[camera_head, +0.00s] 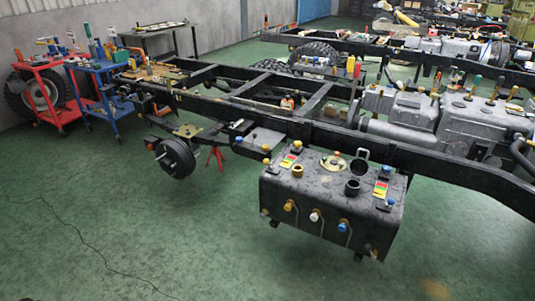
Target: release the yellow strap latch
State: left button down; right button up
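A dark box-shaped tank (325,222) hangs on the near side of the chassis frame. Two bands with red, yellow and green patches lie on its top, a left band (289,161) and a right band (381,188). A yellow fitting (289,206) sticks out of its front face, beside a white-tipped one (315,215) and a blue one (343,225). I cannot tell which yellow part is the strap latch, or whether it is fastened. Neither of my grippers is in view.
The black chassis frame (440,168) runs across the view behind the tank, carrying a grey engine block (478,120). A wheel hub (175,158) sits left of the tank. Red (45,95) and blue (103,100) carts stand far left. The green floor (130,240) in front is clear except a thin cable.

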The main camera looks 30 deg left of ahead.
aim_at(266, 162)
jog(key=i+j, duration=0.15)
jog(key=i, duration=0.45)
jog(key=i+j+u, duration=0.1)
jog(key=i, duration=0.55)
